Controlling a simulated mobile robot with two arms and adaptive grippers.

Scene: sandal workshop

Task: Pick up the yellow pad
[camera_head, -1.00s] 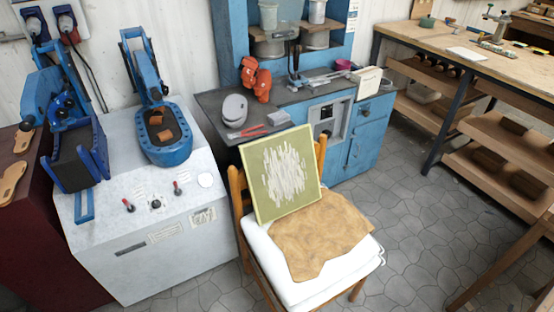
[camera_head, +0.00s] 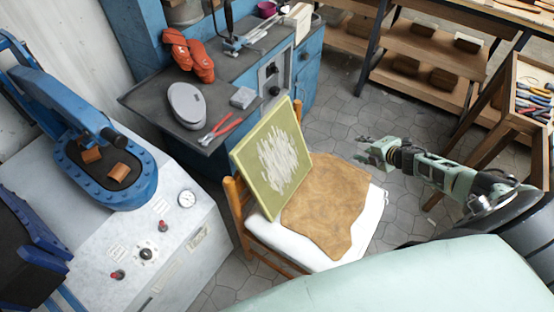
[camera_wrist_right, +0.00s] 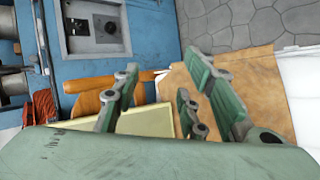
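The yellow pad (camera_head: 250,190), a square yellow-green board with white streaks on its face, leans upright against the backrest of the wooden chair (camera_head: 238,205). Its lower edge rests by a tan leather piece (camera_head: 325,205) on the white seat cushion (camera_head: 290,246). My right gripper (camera_head: 362,149) is open and empty, above and right of the leather, apart from the pad. In the right wrist view the open fingers (camera_wrist_right: 165,85) show in front, with part of the pad (camera_wrist_right: 147,121) visible beyond and between them. My left gripper is out of view.
A blue workbench (camera_head: 225,90) behind the chair carries orange gloves (camera_head: 190,55), a grey oval item (camera_head: 187,105) and red pliers (camera_head: 219,130). A white machine (camera_head: 150,245) stands left. A wooden tool stand (camera_head: 510,120) is at right. Open tiled floor lies behind my right gripper.

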